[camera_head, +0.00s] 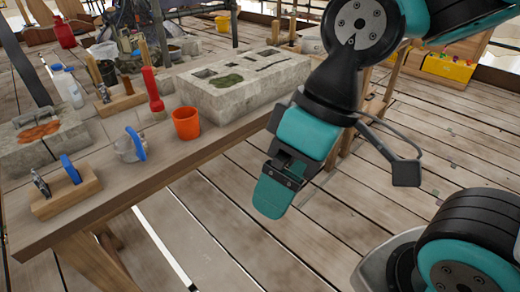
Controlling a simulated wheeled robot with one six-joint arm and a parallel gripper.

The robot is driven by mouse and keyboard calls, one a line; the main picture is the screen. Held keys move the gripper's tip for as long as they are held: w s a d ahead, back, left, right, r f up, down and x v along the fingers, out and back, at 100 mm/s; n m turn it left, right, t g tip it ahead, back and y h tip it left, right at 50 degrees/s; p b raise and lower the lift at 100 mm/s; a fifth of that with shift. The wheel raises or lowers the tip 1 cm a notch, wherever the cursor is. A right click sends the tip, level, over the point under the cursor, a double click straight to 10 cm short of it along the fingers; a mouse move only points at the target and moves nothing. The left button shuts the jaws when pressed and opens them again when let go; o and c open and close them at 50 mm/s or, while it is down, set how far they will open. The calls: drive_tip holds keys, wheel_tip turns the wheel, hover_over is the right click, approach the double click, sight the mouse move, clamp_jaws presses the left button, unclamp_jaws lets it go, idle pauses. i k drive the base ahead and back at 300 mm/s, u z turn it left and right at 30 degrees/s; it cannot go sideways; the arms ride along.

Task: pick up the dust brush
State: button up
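I cannot clearly make out the dust brush among the tools on the wooden workbench (190,160). Handled tools there include a red upright tool (152,90) with a flared base, near the bench's middle. A tool with a blue handle (70,169) stands in a wooden block (66,196) at the front left. A clear cup-like item with a blue handle (135,144) is beside it. My gripper (273,196) hangs to the right of the bench, pointing down, apart from everything on it. Its teal finger is seen side-on, so its opening is hidden.
A carved stone slab (245,88) lies on the bench's right part, near my gripper. An orange cup (186,123) stands in front of it. A stone block (40,140) and white bottles (72,92) are at left. A yellow box (447,67) is far right.

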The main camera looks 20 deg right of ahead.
sight(157, 106)
drive_tip(key=z, duration=0.3)
drive_tip(key=k, duration=0.25)
drive_tip(key=u, duration=1)
drive_tip(key=i, duration=1.3)
drive_tip(key=z, duration=0.05)
